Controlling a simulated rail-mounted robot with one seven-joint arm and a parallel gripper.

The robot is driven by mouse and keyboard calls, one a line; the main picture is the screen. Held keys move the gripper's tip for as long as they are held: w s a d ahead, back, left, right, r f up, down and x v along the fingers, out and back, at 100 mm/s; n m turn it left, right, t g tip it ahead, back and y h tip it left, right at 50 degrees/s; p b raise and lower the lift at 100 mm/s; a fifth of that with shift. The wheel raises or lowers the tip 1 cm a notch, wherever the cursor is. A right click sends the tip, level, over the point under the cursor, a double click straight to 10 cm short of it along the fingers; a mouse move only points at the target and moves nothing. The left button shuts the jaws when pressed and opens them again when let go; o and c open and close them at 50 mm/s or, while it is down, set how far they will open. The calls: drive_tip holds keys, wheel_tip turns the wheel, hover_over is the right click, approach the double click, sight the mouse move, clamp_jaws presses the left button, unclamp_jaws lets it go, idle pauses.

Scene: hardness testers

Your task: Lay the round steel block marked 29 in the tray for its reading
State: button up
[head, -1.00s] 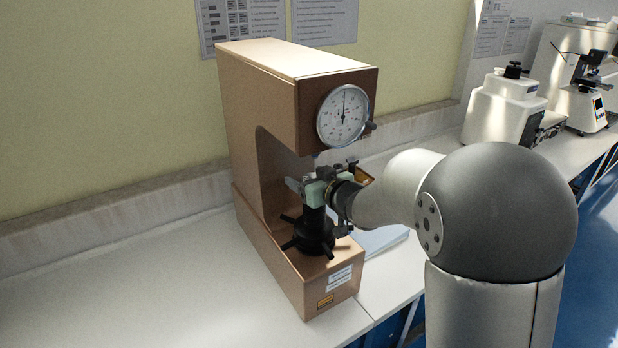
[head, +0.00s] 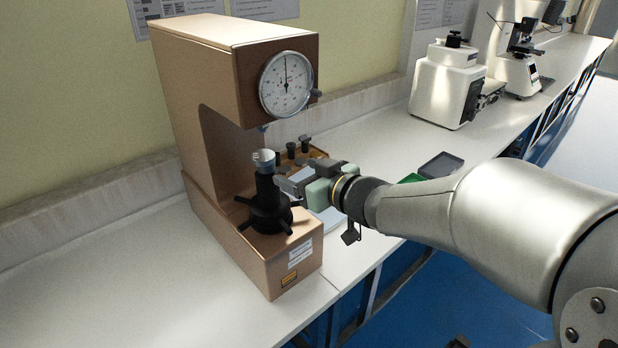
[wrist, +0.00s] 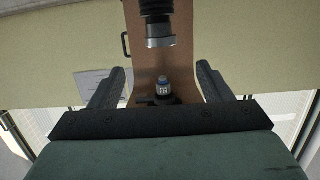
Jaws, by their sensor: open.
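A round steel block (head: 263,156) sits on top of the black anvil post (head: 266,190) of the tester; I cannot read a number on it. It also shows in the wrist view as a shiny disc (wrist: 163,43) at the top, where the scene looks upside down. My gripper (head: 282,182) is just right of the anvil in the head view, open and empty, apart from the block. Its two fingers stand wide apart in the wrist view (wrist: 160,85). A dark grey tray (head: 441,163) and a green tray (head: 412,178), partly hidden by my arm, lie on the bench at right.
The brown hardness tester (head: 235,40) with its dial (head: 286,84) overhangs the block; its indenter (wrist: 163,88) faces it. A wooden box (head: 318,153) with several pieces stands behind my gripper. Other instruments (head: 447,82) stand farther right. The bench at front left is clear.

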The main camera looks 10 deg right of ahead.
drive_tip(key=s+d+f+m+g+h, duration=0.2)
drive_tip(key=s+d+f+m+h, duration=0.15)
drive_tip(key=d+h, duration=0.2)
drive_tip(key=s+d+f+m+g+h, duration=0.1)
drive_tip(key=s+d+f+m+h, duration=0.3)
drive_tip(key=d, duration=0.3)
drive_tip(key=s+f+g, duration=0.5)
drive_tip(key=s, duration=0.4)
drive_tip(key=shift+f+g+h, duration=0.25)
drive_tip(key=shift+g+h, duration=0.05)
drive_tip(key=shift+h, duration=0.05)
drive_tip(key=shift+o, duration=0.5)
drive_tip(key=s+a+f+g+y, duration=0.1)
drive_tip(key=s+a+g, duration=0.2)
drive_tip(key=s, duration=0.5)
drive_tip(key=shift+f+n+g, duration=0.3)
drive_tip(key=shift+n+g, duration=0.05)
drive_tip(key=shift+g, duration=0.15)
drive_tip(key=shift+s, duration=0.1)
